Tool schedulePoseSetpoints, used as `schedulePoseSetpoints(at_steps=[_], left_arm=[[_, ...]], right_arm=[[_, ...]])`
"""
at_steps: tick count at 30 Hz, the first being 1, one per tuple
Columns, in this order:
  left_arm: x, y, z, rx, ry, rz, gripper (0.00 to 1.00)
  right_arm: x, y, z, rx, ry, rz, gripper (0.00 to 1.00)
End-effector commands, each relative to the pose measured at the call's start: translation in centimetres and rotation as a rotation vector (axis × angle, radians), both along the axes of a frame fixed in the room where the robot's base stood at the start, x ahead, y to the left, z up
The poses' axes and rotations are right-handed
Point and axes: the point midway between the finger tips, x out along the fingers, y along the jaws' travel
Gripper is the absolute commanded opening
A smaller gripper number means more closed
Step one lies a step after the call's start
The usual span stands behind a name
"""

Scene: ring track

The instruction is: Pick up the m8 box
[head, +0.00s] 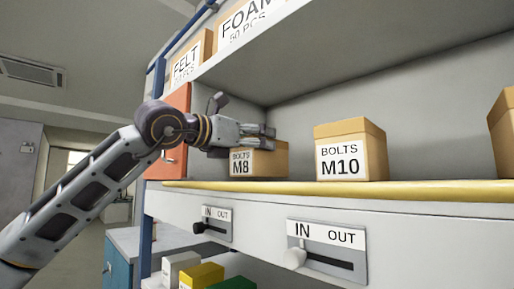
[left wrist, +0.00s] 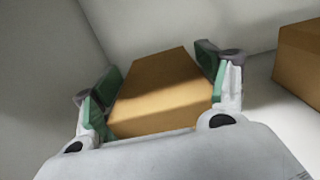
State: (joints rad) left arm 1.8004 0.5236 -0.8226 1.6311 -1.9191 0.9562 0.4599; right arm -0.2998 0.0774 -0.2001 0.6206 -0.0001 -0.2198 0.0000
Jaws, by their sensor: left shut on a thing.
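The M8 box (head: 262,163) is a small tan carton with a white "BOLTS M8" label. It stands on the middle shelf near the left end in the head view. My left gripper (head: 250,137) reaches over it from the left and is shut on it, hiding part of its top. In the left wrist view the box (left wrist: 163,88) lies between the green-padded fingers of the gripper (left wrist: 158,92). The box appears to be still at shelf level; I cannot tell whether its underside touches the shelf. My right gripper is not in view.
The M10 box (head: 350,152) stands to the right, with a gap between. A yellow strip (head: 400,190) edges the shelf front. An orange panel (head: 176,130) is close on the left. The upper shelf (head: 300,45) hangs above. Sliders marked IN and OUT (head: 327,250) sit below.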

Motion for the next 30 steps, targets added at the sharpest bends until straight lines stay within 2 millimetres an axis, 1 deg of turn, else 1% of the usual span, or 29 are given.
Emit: schedulePoseSetpoints(at_steps=[1, 14, 24, 30], left_arm=[[0.0, 0.0, 0.6, -0.001, -0.002, -0.001, 0.35], [0.0, -0.1, 4.6, -0.001, -0.001, -0.001, 0.35], [0.0, -0.1, 6.3, -0.001, -0.001, -0.001, 0.35], [-0.8, 1.3, 6.0, -0.003, -0.001, 0.0, 0.35]], right_arm=[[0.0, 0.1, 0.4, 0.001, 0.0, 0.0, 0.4], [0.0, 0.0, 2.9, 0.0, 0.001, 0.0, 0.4], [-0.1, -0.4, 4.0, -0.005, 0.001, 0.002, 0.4], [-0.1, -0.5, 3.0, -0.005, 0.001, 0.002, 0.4]])
